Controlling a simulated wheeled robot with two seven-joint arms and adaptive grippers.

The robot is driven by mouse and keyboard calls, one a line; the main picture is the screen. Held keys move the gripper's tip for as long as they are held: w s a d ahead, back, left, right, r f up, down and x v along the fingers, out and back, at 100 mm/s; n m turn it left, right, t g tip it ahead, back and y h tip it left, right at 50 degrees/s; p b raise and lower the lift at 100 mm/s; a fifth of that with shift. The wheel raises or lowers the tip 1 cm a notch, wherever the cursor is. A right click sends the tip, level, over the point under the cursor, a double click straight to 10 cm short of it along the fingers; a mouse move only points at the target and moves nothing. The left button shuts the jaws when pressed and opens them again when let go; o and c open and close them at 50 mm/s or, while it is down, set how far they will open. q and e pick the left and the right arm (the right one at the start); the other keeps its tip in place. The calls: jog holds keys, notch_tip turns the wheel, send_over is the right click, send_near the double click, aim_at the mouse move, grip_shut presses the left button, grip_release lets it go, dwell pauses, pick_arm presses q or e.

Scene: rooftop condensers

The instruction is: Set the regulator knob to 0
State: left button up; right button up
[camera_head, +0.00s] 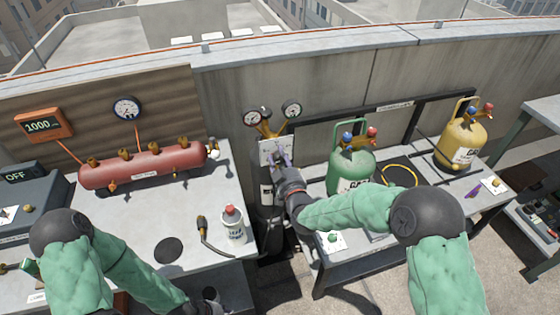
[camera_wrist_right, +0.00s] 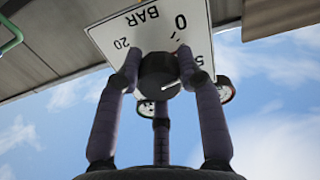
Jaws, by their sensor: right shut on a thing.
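The regulator knob (camera_wrist_right: 158,72) is dark and round in the right wrist view, in front of a white scale plate (camera_wrist_right: 112,36) marked 0, 5, 20 and BAR. A short pale line shows on the knob, but I cannot tell surely which mark it points to. My right gripper (camera_wrist_right: 160,82) has its purple-grey fingers closed around the knob. In the head view my right gripper (camera_head: 283,158) reaches up to the white plate (camera_head: 272,150) below two gauges, and it hides the knob there.
A red manifold (camera_head: 143,168) and a white bottle (camera_head: 232,222) stand on the left bench. A green cylinder (camera_head: 350,170) and a yellow cylinder (camera_head: 462,142) stand to the right. Two gauges (camera_head: 252,118) sit above the plate. A display (camera_head: 43,125) reads about 1000.

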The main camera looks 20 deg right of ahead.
jog(key=n, duration=0.1)
jog(key=r+n+b, duration=0.1)
jog(key=n, duration=0.1)
jog(key=shift+w+r+n, duration=0.1)
jog(key=shift+w+n, duration=0.05)
jog(key=shift+n, duration=1.65)
jog(key=o, duration=1.1)
jog(key=shift+a, duration=0.2)
jog(key=shift+o, duration=0.2)
jog(key=shift+a+b, duration=0.1)
jog(key=shift+b, duration=0.2)
jog(key=shift+f, duration=0.3)
